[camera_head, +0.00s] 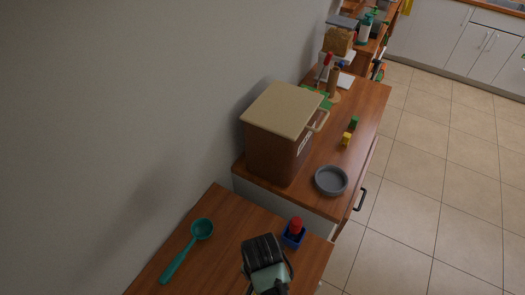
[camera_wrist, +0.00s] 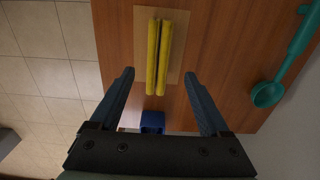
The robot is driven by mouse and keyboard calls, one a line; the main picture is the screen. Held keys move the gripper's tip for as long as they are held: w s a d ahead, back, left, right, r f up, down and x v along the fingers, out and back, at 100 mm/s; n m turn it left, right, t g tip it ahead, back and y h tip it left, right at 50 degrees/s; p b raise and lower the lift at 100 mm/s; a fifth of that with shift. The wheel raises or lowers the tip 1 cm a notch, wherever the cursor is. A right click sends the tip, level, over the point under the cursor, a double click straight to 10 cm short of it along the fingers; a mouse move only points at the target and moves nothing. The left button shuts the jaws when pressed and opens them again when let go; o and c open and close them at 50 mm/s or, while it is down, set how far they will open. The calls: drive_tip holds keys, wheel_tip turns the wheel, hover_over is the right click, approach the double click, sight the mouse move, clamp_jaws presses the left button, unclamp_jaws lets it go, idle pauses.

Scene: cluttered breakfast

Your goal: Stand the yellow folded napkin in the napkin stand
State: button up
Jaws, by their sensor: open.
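Two parallel yellow strips, which look like the yellow folded napkin (camera_wrist: 152,60), show in the wrist view with a narrow dark gap between them. They lie over a tan rectangular base (camera_wrist: 181,45), which may be the napkin stand; I cannot tell whether the napkin stands in it or lies on it. My gripper (camera_wrist: 159,76) is open, its dark fingers spread to either side of the strips' near end. No contact shows. In the head view the napkin and base do not show, and my dark wrist covers part of the near table.
A blue holder (camera_wrist: 152,121) is near the fingers; in the head view it holds a red item (camera_head: 296,225). A teal ladle (camera_head: 188,248) lies left. Beyond stand a brown bin (camera_head: 275,140), grey bowl (camera_head: 331,181) and small yellow (camera_head: 346,139) and green (camera_head: 354,122) blocks.

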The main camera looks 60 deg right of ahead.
drive_tip(key=shift+s+a+f+p, duration=0.15)
drive_tip(key=shift+f+p, duration=0.25)
drive_tip(key=shift+f, duration=2.15)
clamp_jaws()
